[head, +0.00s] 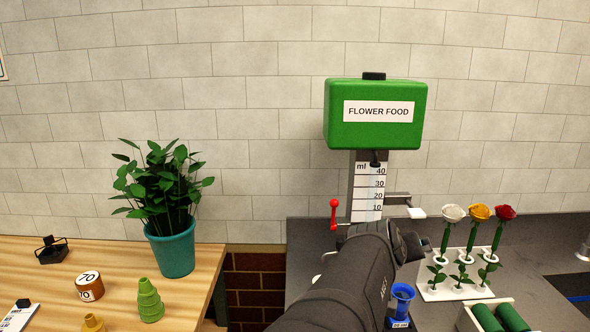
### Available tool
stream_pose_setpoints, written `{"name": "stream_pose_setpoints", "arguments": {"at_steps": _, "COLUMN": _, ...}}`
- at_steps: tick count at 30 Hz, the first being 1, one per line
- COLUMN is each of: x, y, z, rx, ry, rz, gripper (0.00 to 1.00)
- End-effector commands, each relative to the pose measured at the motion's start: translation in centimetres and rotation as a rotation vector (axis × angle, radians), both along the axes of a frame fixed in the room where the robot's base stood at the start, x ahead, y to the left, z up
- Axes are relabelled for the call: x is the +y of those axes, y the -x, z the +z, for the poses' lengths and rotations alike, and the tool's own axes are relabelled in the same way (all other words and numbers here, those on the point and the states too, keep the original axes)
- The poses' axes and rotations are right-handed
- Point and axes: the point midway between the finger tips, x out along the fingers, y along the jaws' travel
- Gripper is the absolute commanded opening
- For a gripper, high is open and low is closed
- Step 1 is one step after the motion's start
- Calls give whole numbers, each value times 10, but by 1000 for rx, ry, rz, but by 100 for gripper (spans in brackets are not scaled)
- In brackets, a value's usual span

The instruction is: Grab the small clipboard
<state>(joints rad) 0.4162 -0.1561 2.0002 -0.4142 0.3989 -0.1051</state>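What looks like the small clipboard (19,318) lies on the wooden table at the bottom left corner of the head view. It shows a white sheet and a black clip at its top; the frame's lower edge cuts it off. My arm reaches up from the bottom middle over the dark counter, and its dark end, with my gripper (408,245), is in front of the flower food dispenser, far to the right of the clipboard. The fingers cannot be made out, and I see nothing held.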

Motion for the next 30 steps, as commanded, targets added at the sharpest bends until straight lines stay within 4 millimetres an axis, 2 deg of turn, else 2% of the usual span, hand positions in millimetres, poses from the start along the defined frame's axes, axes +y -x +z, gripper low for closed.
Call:
{"name": "stream_pose_setpoints", "arguments": {"at_steps": 13, "x": 0, "y": 0, "z": 0, "rx": -1, "ry": 0, "rz": 0, "gripper": 100}}
{"name": "stream_pose_setpoints", "arguments": {"at_steps": 20, "x": 0, "y": 0, "z": 0, "rx": 0, "ry": 0, "rz": 0, "gripper": 55}}
{"name": "stream_pose_setpoints", "arguments": {"at_steps": 30, "x": 4, "y": -5, "z": 0, "rx": 12, "ry": 8, "rz": 19, "gripper": 55}}
